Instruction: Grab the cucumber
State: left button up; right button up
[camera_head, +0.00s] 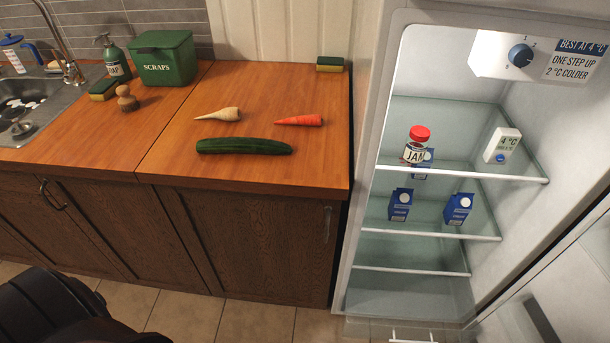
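A dark green cucumber (244,146) lies on the wooden counter near its front edge, stretched left to right. Its whole length is visible and nothing touches it. A dark part of my own body shows at the lower left, in front of the cabinets and well below the counter. Neither of my grippers can be seen in the head view.
A parsnip (219,114) and a carrot (299,120) lie behind the cucumber. A green scraps bin (163,57) stands at the back left, beside the sink (29,105). An open fridge (457,170) stands right of the counter (180,165). The counter's front strip is clear.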

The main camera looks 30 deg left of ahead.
aim_at(233, 144)
jog(key=j, duration=1.55)
